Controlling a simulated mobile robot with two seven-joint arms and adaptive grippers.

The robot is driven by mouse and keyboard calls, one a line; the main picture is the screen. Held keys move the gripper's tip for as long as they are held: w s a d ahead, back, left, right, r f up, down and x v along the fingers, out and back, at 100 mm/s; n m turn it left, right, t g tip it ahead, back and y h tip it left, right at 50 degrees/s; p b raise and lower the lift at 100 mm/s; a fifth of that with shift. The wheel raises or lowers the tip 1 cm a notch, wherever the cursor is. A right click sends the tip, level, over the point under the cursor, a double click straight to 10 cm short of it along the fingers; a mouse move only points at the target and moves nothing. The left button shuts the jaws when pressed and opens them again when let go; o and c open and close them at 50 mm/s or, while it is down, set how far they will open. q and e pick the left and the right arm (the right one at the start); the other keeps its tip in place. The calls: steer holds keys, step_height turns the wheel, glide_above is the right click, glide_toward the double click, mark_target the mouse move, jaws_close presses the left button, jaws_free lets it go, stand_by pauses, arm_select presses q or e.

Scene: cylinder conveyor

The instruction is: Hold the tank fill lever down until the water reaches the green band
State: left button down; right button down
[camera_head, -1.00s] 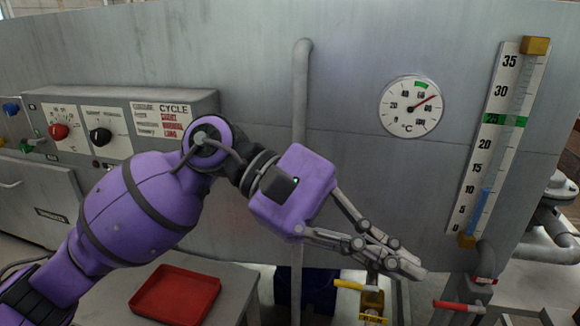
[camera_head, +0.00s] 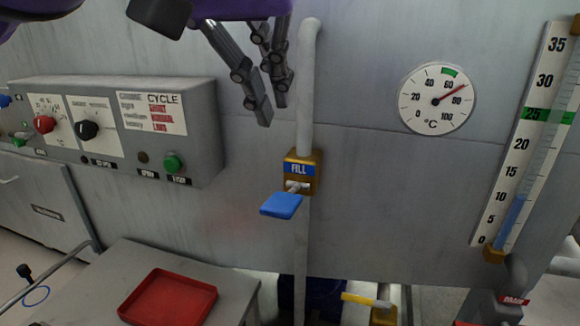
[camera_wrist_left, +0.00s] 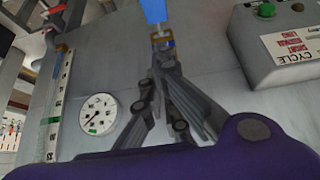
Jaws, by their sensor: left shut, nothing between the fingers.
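The tank fill lever is a blue paddle (camera_head: 281,205) below the FILL block (camera_head: 302,165) on a vertical pipe. It also shows at the top of the left wrist view (camera_wrist_left: 155,10). The level gauge (camera_head: 524,135) on the right holds blue water (camera_head: 513,222) to about 10. Its green band (camera_head: 549,116) is at 25, well above the water. My left gripper (camera_head: 271,110) is shut and empty, up and left of the FILL block, apart from the lever in the head view. In the left wrist view its fingers (camera_wrist_left: 164,68) point toward the block. My right gripper is out of view.
A control panel (camera_head: 205,135) with knobs and buttons is at the left. A temperature dial (camera_head: 436,98) is on the tank wall. A red tray (camera_head: 168,298) lies on the table below. A yellow-handled valve (camera_head: 368,301) and a drain fitting (camera_head: 512,300) are at lower right.

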arm_select(q)
steer(key=shift+f, duration=0.1)
glide_above(289, 199)
steer(key=w, duration=0.1)
step_height(289, 199, down, 9)
steer(key=shift+d+r, duration=0.1)
steer(key=shift+s+f, duration=0.2)
steer(key=shift+f, duration=0.35)
steer(key=shift+s+f, duration=0.15)
steer(key=shift+f, duration=0.4)
steer(key=shift+s+f, duration=0.15)
steer(key=shift+f, duration=0.4)
